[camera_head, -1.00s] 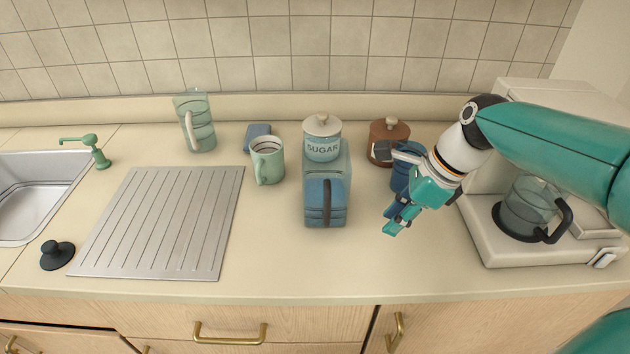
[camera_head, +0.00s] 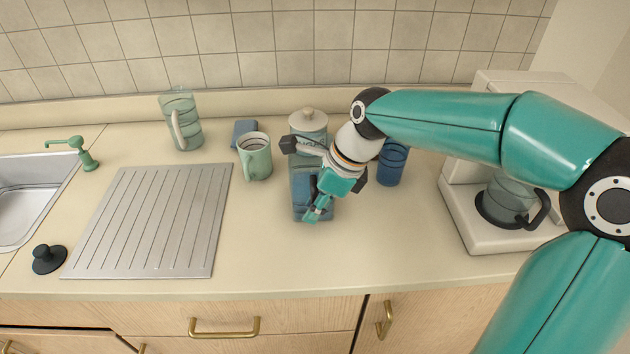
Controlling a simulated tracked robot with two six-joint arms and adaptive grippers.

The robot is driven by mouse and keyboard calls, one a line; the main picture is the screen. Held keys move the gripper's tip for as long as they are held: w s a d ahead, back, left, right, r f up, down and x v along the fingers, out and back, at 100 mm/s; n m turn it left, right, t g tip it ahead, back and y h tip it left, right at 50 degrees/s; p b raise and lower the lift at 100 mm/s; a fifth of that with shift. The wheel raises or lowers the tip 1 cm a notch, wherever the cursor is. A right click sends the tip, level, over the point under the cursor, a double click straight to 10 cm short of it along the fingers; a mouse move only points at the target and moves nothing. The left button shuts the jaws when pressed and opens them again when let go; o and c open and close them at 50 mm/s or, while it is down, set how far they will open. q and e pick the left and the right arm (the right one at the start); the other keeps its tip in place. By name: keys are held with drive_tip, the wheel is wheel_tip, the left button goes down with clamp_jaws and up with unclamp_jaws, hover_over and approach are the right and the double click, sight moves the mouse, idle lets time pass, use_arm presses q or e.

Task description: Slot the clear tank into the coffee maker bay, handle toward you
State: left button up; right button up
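The clear tank (camera_head: 299,190), boxy with a bluish tint, stands upright on the counter in front of the sugar jar. My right gripper (camera_head: 302,180) is over it, fingers spread, one dark tip near the sugar jar and one teal tip at the tank's near right side. The gripper covers much of the tank and its handle; I cannot tell whether it touches. The off-white coffee maker (camera_head: 462,212) stands at the right, partly behind my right arm. Its tank bay cannot be made out. My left gripper is not in view.
The sugar jar (camera_head: 308,121) is close behind the tank. A green mug (camera_head: 256,160) and a clear pitcher (camera_head: 183,125) stand left, a blue cup (camera_head: 391,165) right. A glass carafe (camera_head: 507,195) sits in the coffee maker. The front counter (camera_head: 370,250) is clear.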

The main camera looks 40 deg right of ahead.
clamp_jaws()
drive_tip(key=shift+w, duration=0.1)
idle(0.5)
